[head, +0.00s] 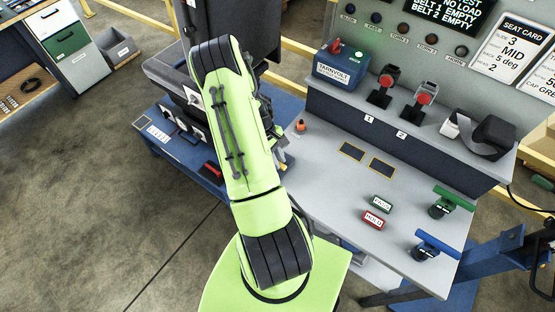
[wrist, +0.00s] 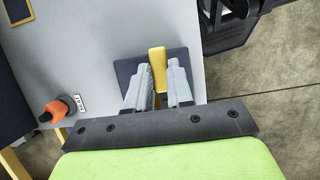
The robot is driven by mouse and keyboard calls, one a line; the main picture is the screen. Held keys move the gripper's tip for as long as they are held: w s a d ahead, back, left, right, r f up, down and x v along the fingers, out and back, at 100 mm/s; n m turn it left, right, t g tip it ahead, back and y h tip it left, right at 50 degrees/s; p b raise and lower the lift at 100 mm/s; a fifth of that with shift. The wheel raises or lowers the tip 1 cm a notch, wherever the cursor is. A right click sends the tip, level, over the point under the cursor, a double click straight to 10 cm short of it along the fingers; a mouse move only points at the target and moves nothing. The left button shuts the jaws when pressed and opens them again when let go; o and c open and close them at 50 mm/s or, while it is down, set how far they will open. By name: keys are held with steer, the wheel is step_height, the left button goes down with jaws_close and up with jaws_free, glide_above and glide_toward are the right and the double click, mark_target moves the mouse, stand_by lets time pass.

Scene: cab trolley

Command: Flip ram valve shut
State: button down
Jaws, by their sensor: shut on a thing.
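In the wrist view a yellow lever (wrist: 157,62), which I take to be the ram valve's handle, stands over a dark square plate (wrist: 124,70) at the edge of the grey bench top. My gripper (wrist: 158,80) is shut on the lever, with one grey finger on each side of it. The lever's far end sticks out beyond the fingertips, and its base is hidden.
An orange knob (wrist: 54,111) with a small white tag is left of the gripper; it also shows in the head view (head: 300,126). Green (head: 452,200) and blue (head: 436,243) T-handles stand at the bench's right. A dark seat unit (head: 172,80) is behind my arm.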

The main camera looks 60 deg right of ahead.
steer(key=c, duration=1)
jaws_free()
steer(key=v, duration=1.5)
steer(key=shift+w+r+p, duration=0.2)
steer(key=shift+r+p, duration=0.1)
steer(key=shift+r, duration=0.05)
